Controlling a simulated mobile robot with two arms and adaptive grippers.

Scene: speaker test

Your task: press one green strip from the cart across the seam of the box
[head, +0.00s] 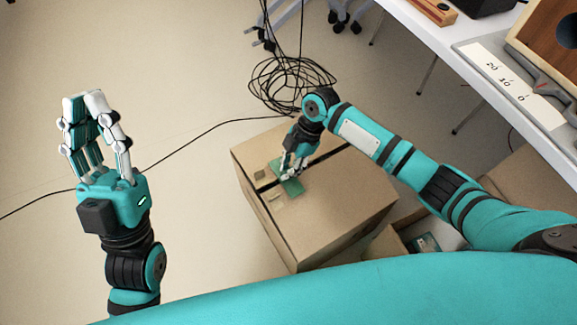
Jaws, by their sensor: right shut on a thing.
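A closed brown cardboard box (345,205) stands on the floor in the middle of the head view, with dark lines across its top. My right gripper (291,168) is low over the top of the box, pointing down, and shut on a green strip (290,187). The strip is at the top face near the crossing dark lines; the fingers hide part of it. I cannot tell whether it is pressed flat. My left gripper (84,100) is raised at the left, away from the box, with nothing seen in it. Its finger gap is unclear. I cannot identify the cart.
A coil of black cable (287,85) lies behind the box, and one strand runs left across the floor. A white table (440,30) with a marked scale plate (508,80) is at upper right. An open carton (393,243) sits below my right arm. The left floor is mostly clear.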

